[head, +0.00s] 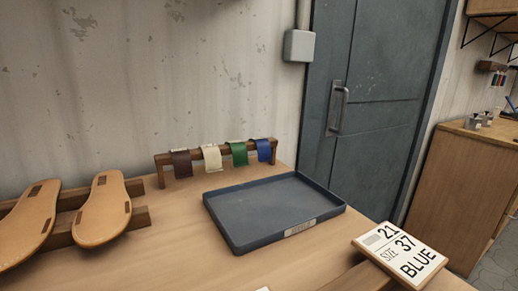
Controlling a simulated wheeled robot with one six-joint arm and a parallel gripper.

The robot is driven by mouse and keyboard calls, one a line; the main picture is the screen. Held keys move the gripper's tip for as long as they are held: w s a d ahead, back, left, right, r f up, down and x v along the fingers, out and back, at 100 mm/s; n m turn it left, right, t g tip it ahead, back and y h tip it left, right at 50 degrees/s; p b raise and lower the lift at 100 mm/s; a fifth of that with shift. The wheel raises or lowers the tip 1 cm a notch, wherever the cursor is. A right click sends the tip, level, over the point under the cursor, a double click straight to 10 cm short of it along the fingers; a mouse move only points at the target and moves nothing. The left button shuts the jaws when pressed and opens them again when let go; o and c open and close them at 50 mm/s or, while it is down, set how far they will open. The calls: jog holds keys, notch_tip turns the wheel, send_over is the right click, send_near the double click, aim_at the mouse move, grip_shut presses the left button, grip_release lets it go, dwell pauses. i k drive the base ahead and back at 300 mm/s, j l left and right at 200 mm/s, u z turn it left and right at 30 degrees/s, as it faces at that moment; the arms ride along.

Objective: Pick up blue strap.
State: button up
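The blue strap (264,150) hangs over the right end of a low wooden rack (196,156) at the back of the workbench. A green strap (239,153) hangs just to its left, then a cream strap (212,159) and a dark brown strap (181,164). A sign (402,255) at the front right reads "21", "SIZE 37" and "BLUE". My gripper is not in view.
A shallow dark grey tray (275,247) with a label lies empty in front of the rack. Two tan sandal soles (103,208) rest on wooden bars at the left. A grey door (370,110) stands behind the bench. Bare wood (165,250) lies left of the tray.

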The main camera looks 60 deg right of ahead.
aim_at(264, 149)
jog(key=z, duration=1.55)
jog(key=u, duration=2.1)
jog(key=z, duration=2.1)
